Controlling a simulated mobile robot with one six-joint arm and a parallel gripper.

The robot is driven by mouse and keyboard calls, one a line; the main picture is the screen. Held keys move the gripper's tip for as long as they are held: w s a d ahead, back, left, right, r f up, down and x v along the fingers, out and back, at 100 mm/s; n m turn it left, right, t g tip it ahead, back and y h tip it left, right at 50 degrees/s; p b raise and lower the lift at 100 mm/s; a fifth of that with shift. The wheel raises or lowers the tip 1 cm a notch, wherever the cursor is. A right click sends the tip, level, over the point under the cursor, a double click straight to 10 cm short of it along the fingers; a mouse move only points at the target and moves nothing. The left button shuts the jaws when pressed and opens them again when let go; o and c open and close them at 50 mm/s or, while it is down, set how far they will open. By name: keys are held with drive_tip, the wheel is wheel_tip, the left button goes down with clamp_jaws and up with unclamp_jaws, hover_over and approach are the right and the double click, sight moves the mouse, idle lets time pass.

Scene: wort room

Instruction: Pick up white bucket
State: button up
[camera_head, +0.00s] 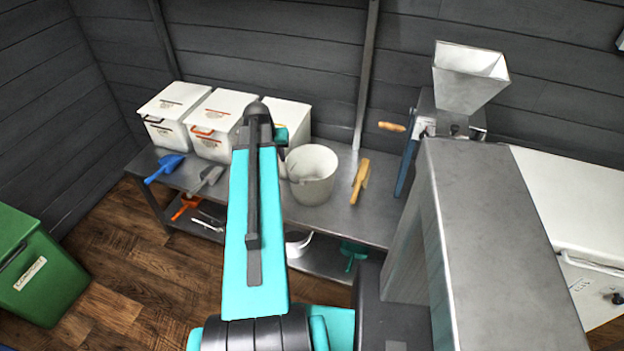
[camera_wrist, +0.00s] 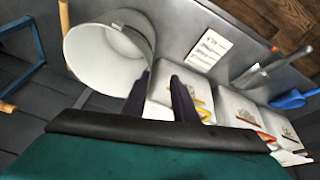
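The white bucket (camera_head: 313,176) stands upright on the metal table, right of the white lidded bins. In the wrist view the bucket (camera_wrist: 95,55) is at the upper left, its open mouth facing the camera and its inside empty. My gripper (camera_wrist: 161,76) shows two dark fingers set apart, with nothing clearly held between them. The left finger overlaps the bucket's rim in that view; I cannot tell whether it touches. In the head view my gripper is mostly hidden behind my arm, just left of the bucket's rim.
The metal table (camera_head: 342,222) also holds white bins (camera_head: 218,112), a blue scoop (camera_head: 164,168), a grey scoop (camera_head: 207,179) and a wooden-handled brush (camera_head: 360,180). A grain mill with a hopper (camera_head: 468,80) stands to the right. A green bin (camera_head: 45,275) is on the floor at left.

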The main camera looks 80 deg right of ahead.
sight(288, 162)
drive_tip(key=shift+s+d+r+m, duration=0.15)
drive_tip(key=shift+s+d+r, duration=0.2)
drive_tip(key=shift+s, duration=0.2)
drive_tip(key=shift+s+d+r+m, duration=0.15)
drive_tip(key=shift+s+d+r, duration=0.1)
drive_tip(key=shift+s+r, duration=0.25)
drive_tip(key=shift+f, duration=0.1)
drive_tip(key=shift+p+x, duration=0.8)
drive_tip(key=shift+x, duration=3.5)
drive_tip(key=shift+d, duration=0.1)
drive_tip(key=shift+p+x, duration=0.7)
drive_tip(key=shift+x, duration=0.5)
drive_tip(key=shift+p+x, duration=0.35)
drive_tip(key=shift+x, duration=1)
